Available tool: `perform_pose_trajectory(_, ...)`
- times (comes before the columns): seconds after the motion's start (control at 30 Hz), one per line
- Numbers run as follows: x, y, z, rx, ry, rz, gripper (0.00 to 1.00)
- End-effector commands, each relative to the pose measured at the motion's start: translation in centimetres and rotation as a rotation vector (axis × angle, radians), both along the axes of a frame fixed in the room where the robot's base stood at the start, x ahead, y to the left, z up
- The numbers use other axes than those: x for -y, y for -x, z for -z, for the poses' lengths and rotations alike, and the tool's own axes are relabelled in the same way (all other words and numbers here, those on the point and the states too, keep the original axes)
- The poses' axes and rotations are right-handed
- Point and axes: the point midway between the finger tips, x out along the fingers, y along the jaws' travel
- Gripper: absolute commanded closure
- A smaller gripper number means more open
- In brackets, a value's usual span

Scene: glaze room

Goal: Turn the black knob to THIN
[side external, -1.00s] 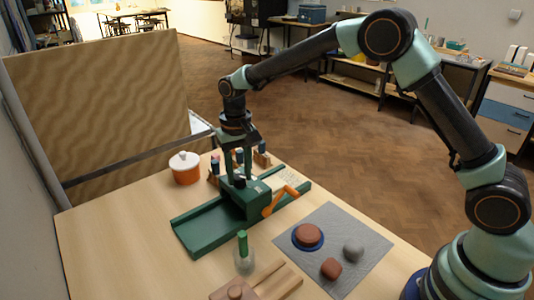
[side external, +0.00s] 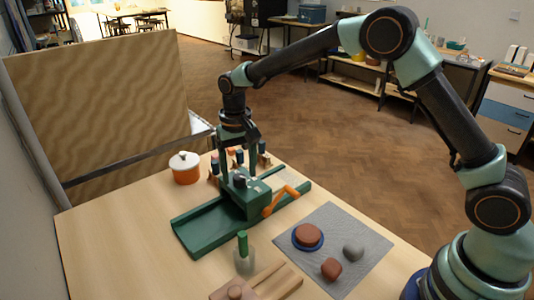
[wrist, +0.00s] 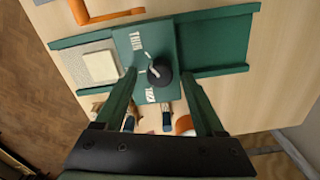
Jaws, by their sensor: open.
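The black knob (wrist: 162,72) sits on top of the green box of the slab roller (wrist: 128,50); it also shows in the side view (side external: 239,181). The word THIN (wrist: 137,42) is printed on the box's top, up and left of the knob, with a curved white mark beside it. A second label (wrist: 150,95) lies below the knob, partly unreadable. A small white mark shows on the knob's left side. My gripper (side external: 238,172) is above the box, pointing down. Its two green fingers are spread wide, one on each side of the knob, with visible gaps to it.
An orange crank (side external: 281,200) stands on the box's right side. A white-lidded orange pot (side external: 185,168) and several small bottles stand behind. A grey mat (side external: 345,225) with clay pieces lies at right.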

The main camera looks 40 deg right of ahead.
Motion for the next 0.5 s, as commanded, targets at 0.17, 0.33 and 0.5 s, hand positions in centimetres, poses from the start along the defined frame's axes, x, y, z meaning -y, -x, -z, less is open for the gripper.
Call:
perform_pose_trajectory(0.17, 0.0, -0.1, -2.9, 0.007, -0.001, 0.0, 0.29)
perform_pose_trajectory(0.33, 0.0, -0.1, -6.5, 0.007, -0.001, 0.0, 0.29)
perform_pose_trajectory(0.5, 0.0, -0.1, -9.4, 0.006, -0.002, 0.0, 0.29)
